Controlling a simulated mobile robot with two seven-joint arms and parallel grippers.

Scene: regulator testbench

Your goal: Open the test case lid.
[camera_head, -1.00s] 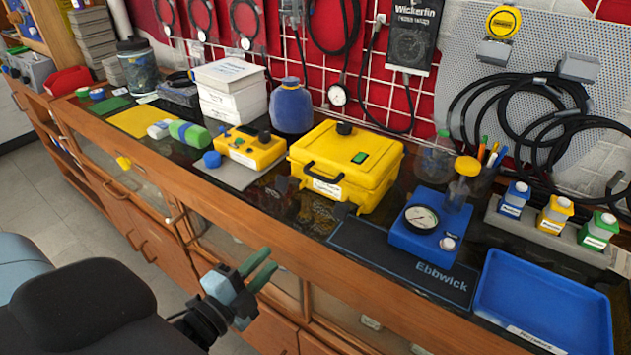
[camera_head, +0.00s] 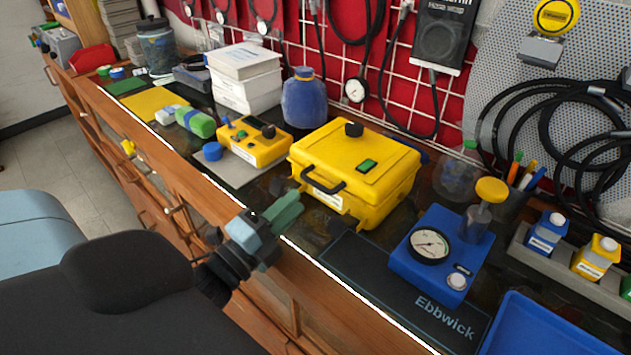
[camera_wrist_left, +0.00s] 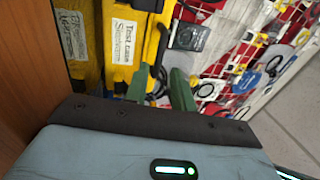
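The yellow test case (camera_head: 350,172) stands on the bench with its lid (camera_head: 365,150) down. My left gripper (camera_head: 292,207) is in front of and below the case, over the bench's front edge, apart from the handle. In the left wrist view its green fingers (camera_wrist_left: 160,88) are apart with nothing between them. My right gripper is not in view.
A yellow meter (camera_head: 252,142) and a blue jug (camera_head: 304,100) are to the left. A blue tray (camera_head: 540,330) is at the lower right.

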